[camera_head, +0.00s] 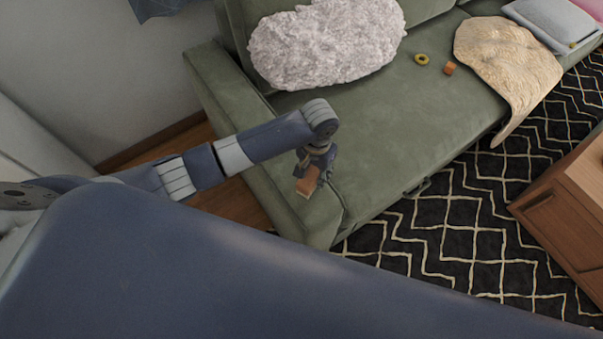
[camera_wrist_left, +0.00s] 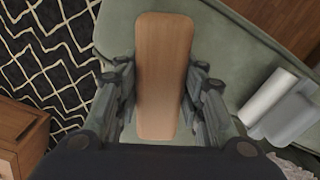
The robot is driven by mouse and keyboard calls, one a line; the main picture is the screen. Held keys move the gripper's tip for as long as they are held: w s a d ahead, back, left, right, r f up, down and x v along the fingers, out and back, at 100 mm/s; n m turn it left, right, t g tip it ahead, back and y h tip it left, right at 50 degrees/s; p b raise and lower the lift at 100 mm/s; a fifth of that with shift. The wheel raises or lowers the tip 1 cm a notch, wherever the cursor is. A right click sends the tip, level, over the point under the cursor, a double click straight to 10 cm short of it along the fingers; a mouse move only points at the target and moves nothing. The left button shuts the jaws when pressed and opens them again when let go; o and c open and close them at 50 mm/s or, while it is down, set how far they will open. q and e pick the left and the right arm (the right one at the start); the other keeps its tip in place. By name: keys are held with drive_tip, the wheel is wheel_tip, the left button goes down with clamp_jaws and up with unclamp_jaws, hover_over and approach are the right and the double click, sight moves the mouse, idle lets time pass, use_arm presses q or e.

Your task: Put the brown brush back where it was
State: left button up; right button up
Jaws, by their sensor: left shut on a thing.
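The brown brush (camera_wrist_left: 164,75) shows in the left wrist view as a long wooden block with rounded ends. It lies between the two fingers of my left gripper (camera_wrist_left: 163,100), which is shut on it. In the head view the brush (camera_head: 306,184) shows as a small brown piece under my left gripper (camera_head: 313,172), over the near left end of the green sofa, by its armrest. I cannot tell whether the brush touches the sofa. My right gripper is not in view.
The green sofa (camera_head: 390,140) bears a fluffy white pillow (camera_head: 327,42), a yellow ring (camera_head: 421,59), a small orange-brown block (camera_head: 449,68) and a beige throw (camera_head: 508,60). A wooden cabinet (camera_head: 562,217) stands at right on the patterned rug (camera_head: 440,240). The seat's middle is clear.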

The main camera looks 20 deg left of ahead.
use_arm(q)
drive_tip(key=shift+s+a, duration=0.15)
drive_tip(key=shift+a, duration=0.8)
drive_tip(key=shift+s+a+f+p, duration=0.1)
drive_tip(key=shift+a+f+p, duration=0.05)
drive_tip(key=shift+a, duration=0.25)
drive_tip(key=shift+s+a+f+p, duration=0.1)
drive_tip(key=shift+a+p, duration=0.05)
drive_tip(key=shift+a, duration=0.25)
wheel_tip(320, 180, down, 3)
drive_tip(key=shift+r, duration=0.2)
drive_tip(key=shift+w+d+f, duration=0.1)
drive_tip(key=shift+f, duration=0.25)
drive_tip(key=shift+f, duration=0.1)
drive_tip(key=o, duration=1.1)
